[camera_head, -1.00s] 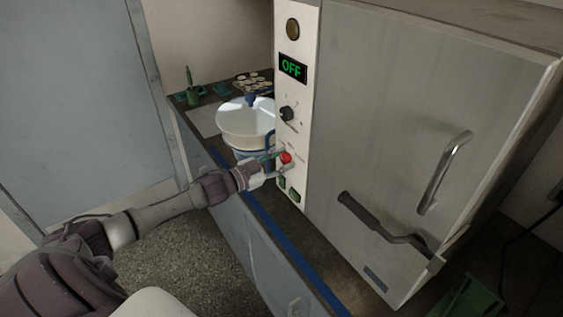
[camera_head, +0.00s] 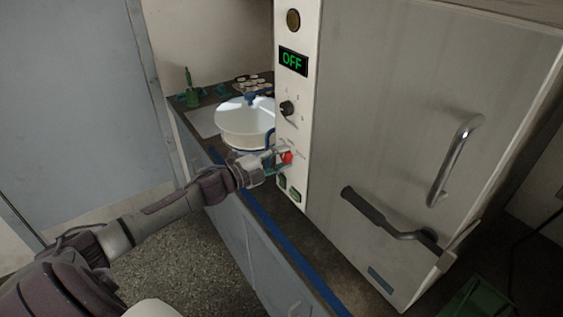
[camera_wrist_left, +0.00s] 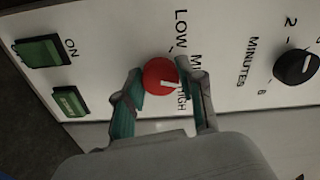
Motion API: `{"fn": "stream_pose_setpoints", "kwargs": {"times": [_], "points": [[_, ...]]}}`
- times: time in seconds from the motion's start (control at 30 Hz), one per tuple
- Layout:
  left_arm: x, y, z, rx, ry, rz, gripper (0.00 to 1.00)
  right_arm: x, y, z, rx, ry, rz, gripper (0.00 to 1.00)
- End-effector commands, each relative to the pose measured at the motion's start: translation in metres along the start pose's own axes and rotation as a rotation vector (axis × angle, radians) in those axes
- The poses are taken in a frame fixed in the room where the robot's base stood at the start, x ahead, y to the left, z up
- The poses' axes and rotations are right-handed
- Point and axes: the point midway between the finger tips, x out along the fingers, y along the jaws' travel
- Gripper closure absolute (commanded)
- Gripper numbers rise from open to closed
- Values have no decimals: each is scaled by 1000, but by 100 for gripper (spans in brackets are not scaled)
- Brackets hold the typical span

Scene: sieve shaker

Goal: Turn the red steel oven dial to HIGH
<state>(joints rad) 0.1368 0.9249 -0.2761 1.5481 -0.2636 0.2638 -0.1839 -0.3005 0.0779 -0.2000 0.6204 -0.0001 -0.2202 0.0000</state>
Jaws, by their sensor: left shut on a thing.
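The red dial (camera_head: 287,157) is low on the oven's white control panel (camera_head: 289,206). My left gripper (camera_head: 279,158) reaches it from the left and is shut on it. In the left wrist view, the gripper's teal-padded fingers (camera_wrist_left: 165,82) stand on either side of the red dial (camera_wrist_left: 157,74). The dial's white mark points right in that view, toward the area of the MED and HIGH labels; the right finger partly hides the lettering, so I cannot tell the exact setting. The right gripper is not in view.
A black minutes knob (camera_head: 287,108) and a green OFF display (camera_head: 293,61) are above the dial. Green switches (camera_wrist_left: 40,51) are beside it. A white bowl (camera_head: 243,125) stands left of the oven. The oven door (camera_head: 390,100) has a steel handle (camera_head: 455,160).

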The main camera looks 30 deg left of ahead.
Motion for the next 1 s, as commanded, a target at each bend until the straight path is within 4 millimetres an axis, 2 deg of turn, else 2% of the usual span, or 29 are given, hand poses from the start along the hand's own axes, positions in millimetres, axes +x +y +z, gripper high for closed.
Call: {"fn": "stream_pose_setpoints", "kwargs": {"times": [0.6, 1.0], "points": [[0, 3, 0, 546, 2, 1, 96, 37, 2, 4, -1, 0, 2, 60], [0, 2, -1, 719, 3, 2, 96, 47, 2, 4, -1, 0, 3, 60]]}}
